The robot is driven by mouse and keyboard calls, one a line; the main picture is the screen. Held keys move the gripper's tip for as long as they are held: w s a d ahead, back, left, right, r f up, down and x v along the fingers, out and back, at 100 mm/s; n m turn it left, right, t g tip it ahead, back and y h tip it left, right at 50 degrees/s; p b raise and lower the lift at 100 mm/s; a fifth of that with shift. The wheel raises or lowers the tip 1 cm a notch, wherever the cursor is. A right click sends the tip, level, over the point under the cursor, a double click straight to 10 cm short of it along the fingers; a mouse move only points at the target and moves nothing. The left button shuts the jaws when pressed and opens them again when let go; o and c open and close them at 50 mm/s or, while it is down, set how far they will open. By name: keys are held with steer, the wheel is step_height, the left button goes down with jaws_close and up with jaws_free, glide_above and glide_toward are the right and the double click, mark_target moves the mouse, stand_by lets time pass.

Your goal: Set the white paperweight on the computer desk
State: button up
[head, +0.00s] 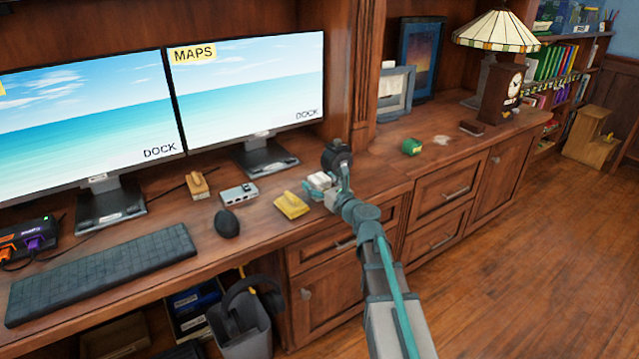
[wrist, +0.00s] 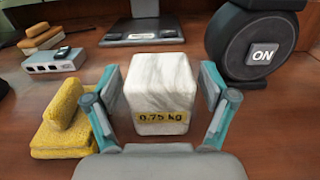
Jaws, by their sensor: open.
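The white paperweight (wrist: 160,75) is a marbled block with a yellow "0.75 kg" label. It sits upright on the wooden computer desk (head: 268,238), and it also shows near the desk's front right in the head view (head: 319,180). My gripper (wrist: 160,92) is open, with one finger on each side of the block. The fingers stand close to its sides; I cannot tell whether either touches. In the head view my gripper (head: 326,190) partly hides the block.
A yellow sponge-like block (wrist: 62,122) lies close left of my gripper. A round black device marked "ON" (wrist: 250,48) stands close behind right. A grey hub (head: 239,194), black mouse (head: 227,223), keyboard (head: 102,272) and monitors (head: 248,85) occupy the desk's left.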

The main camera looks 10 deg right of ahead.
steer(key=shift+r, duration=0.2)
steer(key=v, duration=1.2)
steer(key=shift+p, duration=0.4)
steer(key=shift+f, duration=0.15)
